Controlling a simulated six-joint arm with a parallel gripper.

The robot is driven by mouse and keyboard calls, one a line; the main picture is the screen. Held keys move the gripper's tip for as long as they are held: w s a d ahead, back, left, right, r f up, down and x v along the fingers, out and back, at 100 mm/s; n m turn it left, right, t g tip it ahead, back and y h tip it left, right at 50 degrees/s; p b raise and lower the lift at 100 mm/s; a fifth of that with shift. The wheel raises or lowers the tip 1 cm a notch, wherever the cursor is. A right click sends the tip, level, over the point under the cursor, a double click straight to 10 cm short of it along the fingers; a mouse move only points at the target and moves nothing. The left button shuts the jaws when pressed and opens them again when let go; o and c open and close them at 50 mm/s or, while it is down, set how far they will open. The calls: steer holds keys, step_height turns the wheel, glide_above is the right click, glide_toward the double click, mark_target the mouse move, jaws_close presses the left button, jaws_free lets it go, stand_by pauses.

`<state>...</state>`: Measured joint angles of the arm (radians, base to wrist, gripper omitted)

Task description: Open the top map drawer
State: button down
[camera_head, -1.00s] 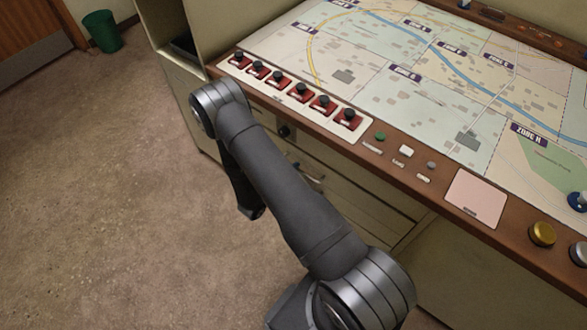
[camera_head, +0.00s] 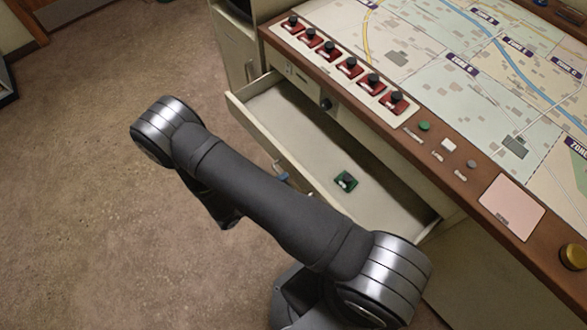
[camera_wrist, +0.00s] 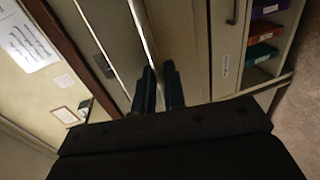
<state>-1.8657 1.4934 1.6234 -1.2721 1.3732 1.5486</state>
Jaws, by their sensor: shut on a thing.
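The top map drawer (camera_head: 300,128) stands pulled out from under the console in the head view. Its pale inside is bare except for a small green object (camera_head: 346,182) on its floor. The fingers of my gripper (camera_head: 282,176) show as a small blue patch at the drawer's front, mostly hidden behind my arm. In the wrist view the two dark fingers of my gripper (camera_wrist: 160,86) point at the drawer front, close together with a narrow gap. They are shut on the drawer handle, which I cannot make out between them.
The console top carries a zone map (camera_head: 440,65), a row of red switches (camera_head: 350,66) and a pink pad (camera_head: 512,207). A shelf with coloured trays (camera_wrist: 262,54) shows at the right in the wrist view. The floor (camera_head: 90,200) left of the drawer is clear.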

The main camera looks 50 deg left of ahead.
steer(key=shift+f+v, duration=0.25)
steer(key=shift+v, duration=1)
steer(key=c, duration=1.5)
jaws_free()
steer(key=shift+s, duration=0.1)
steer(key=v, duration=1.7)
steer(key=shift+s, duration=0.15)
